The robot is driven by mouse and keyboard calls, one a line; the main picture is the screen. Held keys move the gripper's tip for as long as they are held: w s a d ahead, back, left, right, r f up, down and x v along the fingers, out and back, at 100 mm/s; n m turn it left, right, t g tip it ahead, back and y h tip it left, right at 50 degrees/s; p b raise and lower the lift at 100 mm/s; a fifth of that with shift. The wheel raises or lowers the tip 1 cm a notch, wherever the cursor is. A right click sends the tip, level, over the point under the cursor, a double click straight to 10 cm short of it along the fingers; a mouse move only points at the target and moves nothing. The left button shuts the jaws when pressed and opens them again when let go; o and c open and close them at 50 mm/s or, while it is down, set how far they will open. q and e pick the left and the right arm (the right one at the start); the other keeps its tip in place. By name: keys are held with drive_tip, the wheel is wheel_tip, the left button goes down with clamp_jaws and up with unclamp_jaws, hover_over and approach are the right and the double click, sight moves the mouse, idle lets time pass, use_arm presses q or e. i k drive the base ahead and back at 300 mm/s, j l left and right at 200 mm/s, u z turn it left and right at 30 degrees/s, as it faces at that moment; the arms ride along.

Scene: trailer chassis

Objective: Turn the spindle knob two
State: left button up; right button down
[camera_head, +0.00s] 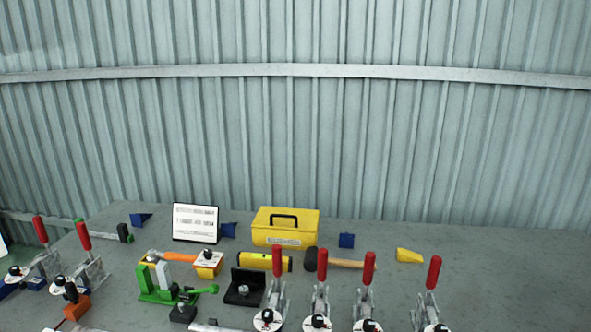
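Several black knobs on pale discs stand along the front of the grey table; I cannot tell which one is spindle knob two. At the bottom are one knob (267,315) below a red-handled clamp (277,262), another knob (317,320) to its right, and a third knob (368,325) further right. Another knob (436,328) is partly cut off by the bottom edge. At the left, a knob (14,271) and a second knob (59,281) sit by two red-handled clamps. Neither of my grippers is in view.
A yellow toolbox (285,229), a white sign (195,222) and a hammer (340,263) are further back. A green clamp fixture (160,285) and a black angle block (245,285) stand in front. The table's right side is mostly clear; a corrugated wall (300,130) rises behind.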

sight(59, 281)
drive_tip(key=u, duration=1.5)
